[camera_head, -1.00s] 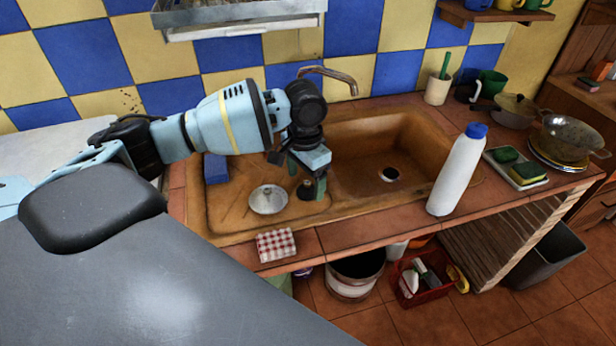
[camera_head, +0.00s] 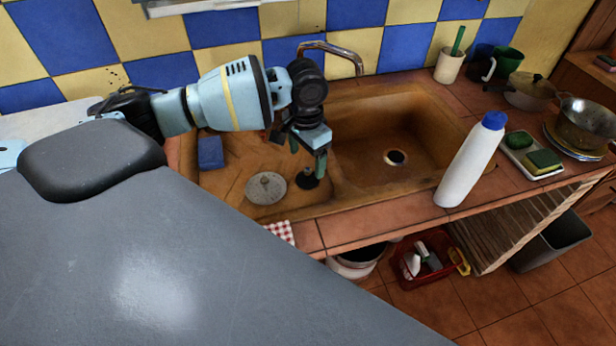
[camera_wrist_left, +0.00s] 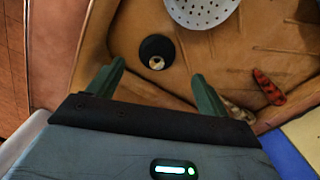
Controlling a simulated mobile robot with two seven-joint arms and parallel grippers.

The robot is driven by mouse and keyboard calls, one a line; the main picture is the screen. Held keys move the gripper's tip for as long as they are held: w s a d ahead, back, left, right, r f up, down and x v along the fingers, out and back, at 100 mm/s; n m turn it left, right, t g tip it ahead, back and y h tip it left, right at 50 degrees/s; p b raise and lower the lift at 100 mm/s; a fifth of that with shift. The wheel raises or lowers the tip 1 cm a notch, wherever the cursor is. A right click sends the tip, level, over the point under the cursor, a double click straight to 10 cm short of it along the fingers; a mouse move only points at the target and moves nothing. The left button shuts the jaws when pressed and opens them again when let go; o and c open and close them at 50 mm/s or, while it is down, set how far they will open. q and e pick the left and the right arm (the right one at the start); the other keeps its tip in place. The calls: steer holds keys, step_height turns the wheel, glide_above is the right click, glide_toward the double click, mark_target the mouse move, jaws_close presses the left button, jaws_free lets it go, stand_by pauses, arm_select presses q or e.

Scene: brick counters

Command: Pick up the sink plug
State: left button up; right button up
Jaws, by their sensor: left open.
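The sink plug (camera_head: 307,179) is a small dark disc on the brown sink's drainboard, beside the basin. My left gripper (camera_head: 308,160) is open just above and beside the plug, pointing down. In the left wrist view the plug shows beyond and between the two green fingertips (camera_wrist_left: 158,74), with nothing held. My right gripper is out of view.
A round metal strainer (camera_head: 266,188) lies close to the plug. A blue block (camera_head: 210,152) is on the drainboard's left; a red object (camera_wrist_left: 268,87) lies near it. The tap (camera_head: 335,52) rises behind. A white bottle (camera_head: 470,162) stands right of the basin (camera_head: 425,125).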

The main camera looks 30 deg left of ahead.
mark_target(307, 170)
arm_select(q)
steer(key=shift+s+d+f, duration=0.1)
steer(key=shift+f, duration=1.2)
steer(key=shift+s+d+f, duration=0.1)
steer(key=shift+f, duration=1.15)
steer(key=shift+c, duration=0.5)
steer(key=c, duration=1)
steer(key=shift+r, duration=0.15)
steer(key=shift+w+r, duration=0.1)
steer(key=shift+r, duration=0.5)
step_height(307, 170, up, 2)
steer(key=shift+r, duration=0.2)
steer(key=s+d, duration=0.1)
steer(key=d, duration=0.4)
steer(key=s+d, duration=0.1)
steer(key=d, duration=0.4)
steer(key=s+d+r, duration=0.1)
steer(key=s+d, duration=0.1)
steer(key=d, duration=0.3)
steer(key=shift+d+r, duration=0.1)
steer(key=shift+d, duration=0.2)
